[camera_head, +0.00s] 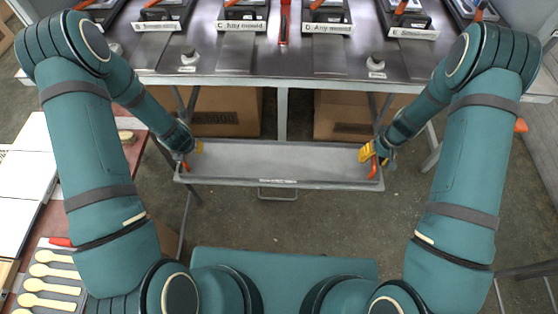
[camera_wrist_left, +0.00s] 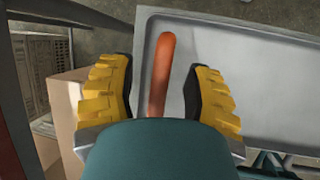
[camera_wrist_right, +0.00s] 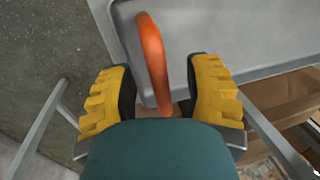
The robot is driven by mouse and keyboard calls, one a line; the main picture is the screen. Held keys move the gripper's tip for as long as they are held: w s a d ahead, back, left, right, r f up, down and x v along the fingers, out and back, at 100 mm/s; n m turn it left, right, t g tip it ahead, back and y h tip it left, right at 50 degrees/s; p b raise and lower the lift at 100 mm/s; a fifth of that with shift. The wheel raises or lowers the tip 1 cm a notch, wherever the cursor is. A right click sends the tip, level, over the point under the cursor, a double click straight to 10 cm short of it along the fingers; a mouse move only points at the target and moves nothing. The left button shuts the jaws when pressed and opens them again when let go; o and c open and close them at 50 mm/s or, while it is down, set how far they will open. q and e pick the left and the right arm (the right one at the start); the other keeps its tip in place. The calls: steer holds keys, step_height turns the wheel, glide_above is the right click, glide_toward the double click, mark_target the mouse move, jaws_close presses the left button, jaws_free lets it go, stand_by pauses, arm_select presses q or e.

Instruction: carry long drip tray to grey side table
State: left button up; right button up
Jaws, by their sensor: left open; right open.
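The long drip tray (camera_head: 280,158) is a shallow grey metal tray lying level below the front edge of the press bench, with an orange handle at each end. My left gripper (camera_head: 190,150) is at its left end; in the left wrist view its yellow fingers stand open on both sides of the orange handle (camera_wrist_left: 161,75). My right gripper (camera_head: 376,156) is at the right end; in the right wrist view its fingers stand open around the other orange handle (camera_wrist_right: 153,60). Neither gripper visibly squeezes its handle. I cannot make out which surface is the grey side table.
The metal bench (camera_head: 250,62) with several labelled moulds runs across the back. Cardboard boxes (camera_head: 226,110) stand beneath it. A reddish table at the left holds pale boards (camera_head: 25,180) and wooden spoons (camera_head: 52,288). Bare floor (camera_head: 300,222) lies in front of the tray.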

arm_select(q)
jaws_close()
arm_select(e)
jaws_close()
arm_select(q)
steer(key=shift+r, duration=0.1)
arm_select(e)
steer(key=shift+r, duration=0.1)
